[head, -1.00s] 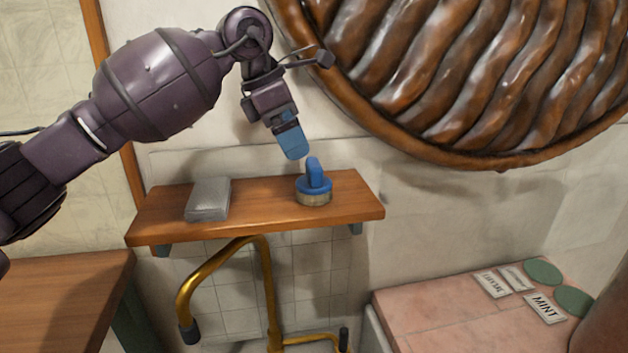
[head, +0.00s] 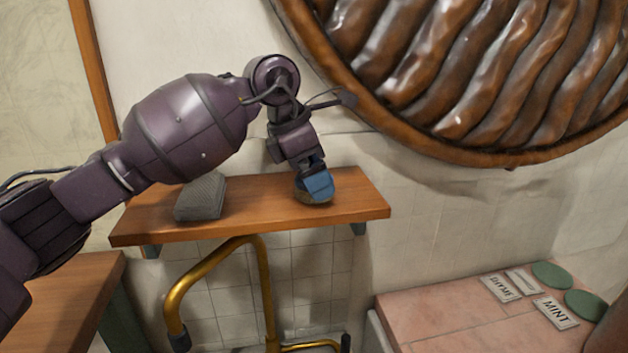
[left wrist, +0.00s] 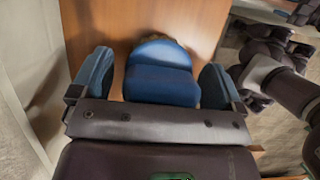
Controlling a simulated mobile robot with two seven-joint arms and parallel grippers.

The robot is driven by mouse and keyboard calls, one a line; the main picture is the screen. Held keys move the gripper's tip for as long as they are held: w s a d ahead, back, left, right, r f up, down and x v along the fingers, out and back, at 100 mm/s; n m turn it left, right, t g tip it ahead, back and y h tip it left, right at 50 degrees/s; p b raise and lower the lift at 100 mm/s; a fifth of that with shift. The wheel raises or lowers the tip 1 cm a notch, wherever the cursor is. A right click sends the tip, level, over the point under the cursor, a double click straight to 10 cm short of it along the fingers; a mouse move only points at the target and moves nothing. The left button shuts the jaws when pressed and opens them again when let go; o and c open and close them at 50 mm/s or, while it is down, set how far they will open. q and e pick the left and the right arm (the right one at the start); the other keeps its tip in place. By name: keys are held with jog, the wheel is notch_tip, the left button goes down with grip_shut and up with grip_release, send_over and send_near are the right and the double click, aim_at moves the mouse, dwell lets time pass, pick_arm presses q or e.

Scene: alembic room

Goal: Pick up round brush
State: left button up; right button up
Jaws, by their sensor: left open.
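The round brush (head: 316,199) stands on the wooden shelf (head: 355,206), right of its middle. It has a blue top and a tan bristle base. My left gripper (head: 318,184) is lowered over it and hides most of it in the head view. In the left wrist view the brush's blue handle (left wrist: 162,73) lies between the two blue fingertips of my left gripper (left wrist: 160,80). A gap shows on each side of the handle, so the fingers are open around it and not closed on it. My right gripper is not in view.
A grey mesh block (head: 201,197) sits on the shelf left of the brush. A large brown ribbed disc (head: 450,70) hangs on the wall behind. A gold bent tube (head: 215,277) stands below. A pink tiled counter (head: 450,318) with labels and green discs is at lower right.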

pick_arm(q)
jog(key=c, duration=1)
notch_tip(320, 180, up, 10)
jog(key=shift+r+p, duration=0.1)
jog(key=shift+p, duration=1)
jog(key=shift+s, duration=0.1)
